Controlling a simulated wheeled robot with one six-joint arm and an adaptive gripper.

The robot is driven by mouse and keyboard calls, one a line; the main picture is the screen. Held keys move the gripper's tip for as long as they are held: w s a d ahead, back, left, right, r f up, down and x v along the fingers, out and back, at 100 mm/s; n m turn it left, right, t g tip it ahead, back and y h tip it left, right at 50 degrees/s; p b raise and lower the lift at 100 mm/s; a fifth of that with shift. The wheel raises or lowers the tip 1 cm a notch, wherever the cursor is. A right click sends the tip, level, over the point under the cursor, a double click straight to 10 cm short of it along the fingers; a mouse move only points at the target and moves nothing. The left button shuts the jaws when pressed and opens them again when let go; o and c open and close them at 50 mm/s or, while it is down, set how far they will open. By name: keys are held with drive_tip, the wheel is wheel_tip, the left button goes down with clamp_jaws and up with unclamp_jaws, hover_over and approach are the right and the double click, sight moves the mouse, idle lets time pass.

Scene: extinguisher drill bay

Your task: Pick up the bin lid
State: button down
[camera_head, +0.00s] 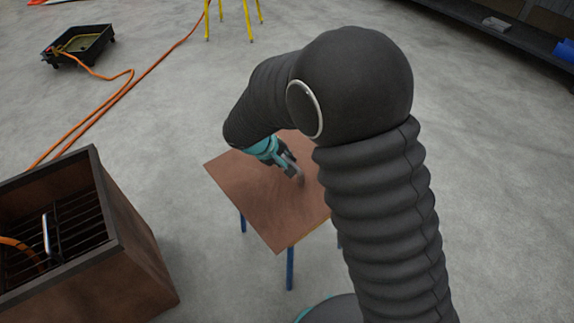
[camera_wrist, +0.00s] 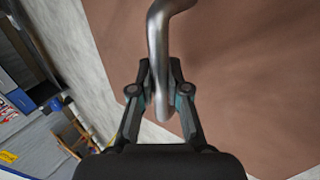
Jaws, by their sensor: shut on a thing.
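The bin lid (camera_head: 262,205) is a flat, brown, square panel with a bent metal handle; its brown face fills much of the wrist view (camera_wrist: 235,85). It lies over a stand with blue legs (camera_head: 290,268); I cannot tell whether it touches the stand. My gripper (camera_head: 296,172) is over the lid and shut on the metal handle (camera_wrist: 158,40), whose bar passes between the fingertips in the wrist view (camera_wrist: 160,75). My arm hides the lid's right part in the head view.
An open brown box with a dark grate (camera_head: 75,215) stands at the left, close to the stand. Orange hose (camera_head: 130,95) runs behind it to a black tray (camera_head: 78,45). Yellow legs (camera_head: 248,20) stand at the back. A dark shelf (camera_head: 510,35) is at upper right. Grey floor between is clear.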

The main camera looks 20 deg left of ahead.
sight(286, 157)
drive_tip(key=shift+r, duration=0.65)
wheel_tip(286, 157, up, 3)
drive_tip(key=shift+a+r, duration=0.1)
drive_tip(key=s+d+r, duration=0.3)
drive_tip(key=d+r, duration=0.3)
drive_tip(key=d, duration=0.5)
drive_tip(key=shift+s+d+r+b, duration=0.15)
drive_tip(key=shift+s+r+b, duration=0.05)
drive_tip(key=shift+r+b, duration=0.15)
